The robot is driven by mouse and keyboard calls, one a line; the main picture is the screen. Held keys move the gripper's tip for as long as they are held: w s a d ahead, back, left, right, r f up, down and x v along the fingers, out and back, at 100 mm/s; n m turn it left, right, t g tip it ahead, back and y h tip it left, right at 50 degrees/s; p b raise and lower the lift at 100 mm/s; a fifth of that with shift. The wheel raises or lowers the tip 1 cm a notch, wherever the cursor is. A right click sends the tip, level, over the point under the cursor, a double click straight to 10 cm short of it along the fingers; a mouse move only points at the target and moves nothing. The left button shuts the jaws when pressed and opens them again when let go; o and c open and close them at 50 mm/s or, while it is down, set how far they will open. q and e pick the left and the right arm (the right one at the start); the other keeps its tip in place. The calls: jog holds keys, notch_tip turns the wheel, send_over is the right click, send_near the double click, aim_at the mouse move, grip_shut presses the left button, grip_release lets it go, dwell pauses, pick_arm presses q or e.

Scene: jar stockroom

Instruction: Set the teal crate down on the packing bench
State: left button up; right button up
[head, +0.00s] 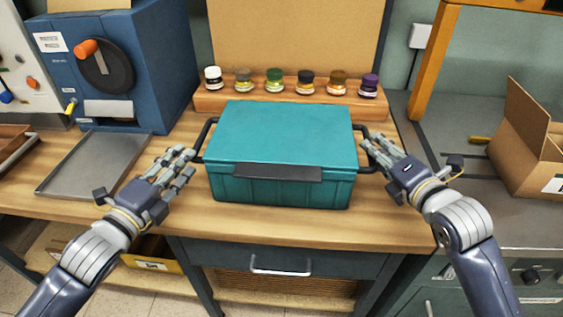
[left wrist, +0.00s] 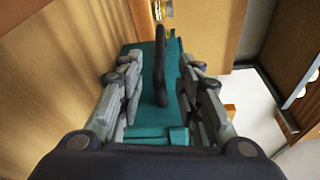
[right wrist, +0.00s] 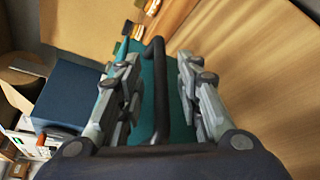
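The teal crate (head: 282,137), lid shut, sits level on the wooden packing bench (head: 300,226), with no gap visible beneath it. It has a dark handle at each end. My left gripper (head: 184,160) is at the crate's left end; in the left wrist view its fingers (left wrist: 165,100) stand apart on either side of the dark handle (left wrist: 160,65), not closed on it. My right gripper (head: 378,150) is at the right end; in the right wrist view its fingers (right wrist: 158,95) are also spread around the other handle (right wrist: 160,65). The crate's underside is hidden.
A wooden rack (head: 225,99) with several small jars stands just behind the crate. A grey metal tray (head: 95,163) and a blue machine (head: 120,60) are at the left. An open cardboard box (head: 525,150) is on the right counter. A bench strip in front of the crate is clear.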

jog(key=v, duration=0.7)
jog(key=shift+s, duration=0.2)
jog(key=shift+r, duration=0.1)
